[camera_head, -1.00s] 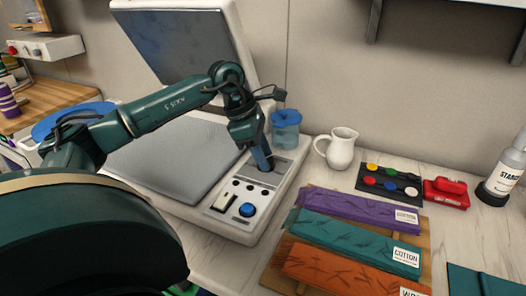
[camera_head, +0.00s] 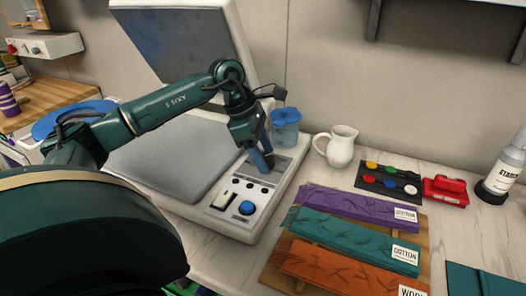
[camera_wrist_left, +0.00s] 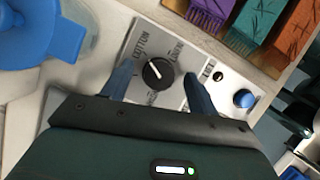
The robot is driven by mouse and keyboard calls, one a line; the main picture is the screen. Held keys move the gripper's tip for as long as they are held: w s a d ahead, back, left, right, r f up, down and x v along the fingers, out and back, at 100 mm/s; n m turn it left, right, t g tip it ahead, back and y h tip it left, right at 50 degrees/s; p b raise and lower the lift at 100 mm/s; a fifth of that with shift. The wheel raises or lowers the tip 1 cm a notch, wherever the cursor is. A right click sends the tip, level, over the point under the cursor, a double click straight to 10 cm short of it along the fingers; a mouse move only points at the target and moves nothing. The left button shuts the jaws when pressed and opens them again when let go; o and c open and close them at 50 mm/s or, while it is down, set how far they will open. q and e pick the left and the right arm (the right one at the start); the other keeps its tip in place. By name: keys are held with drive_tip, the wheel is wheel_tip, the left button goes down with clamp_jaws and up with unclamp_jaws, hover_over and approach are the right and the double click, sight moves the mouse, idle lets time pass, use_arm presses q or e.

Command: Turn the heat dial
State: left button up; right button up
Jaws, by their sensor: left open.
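The heat dial is a round black knob (camera_wrist_left: 157,73) with a white pointer mark, on a grey labelled plate (camera_wrist_left: 140,45) of the press's control panel. In the left wrist view it lies between the two blue fingers of my left gripper (camera_wrist_left: 158,85), which is open, with a gap on each side of the knob. In the head view my left gripper (camera_head: 264,160) reaches down over the panel's far end and hides the dial. The heat press (camera_head: 165,165) stands with its lid (camera_head: 180,45) raised. My right gripper is in neither view.
A blue button (camera_head: 246,208) and a white switch (camera_head: 222,200) sit at the panel's near end. A blue-lidded container (camera_head: 285,130) stands close behind the gripper.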

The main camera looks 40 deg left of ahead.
use_arm(q)
drive_tip(key=shift+r, duration=0.1)
drive_tip(key=v, duration=0.7)
drive_tip(key=shift+r, duration=0.2)
drive_tip(key=shift+s, duration=0.1)
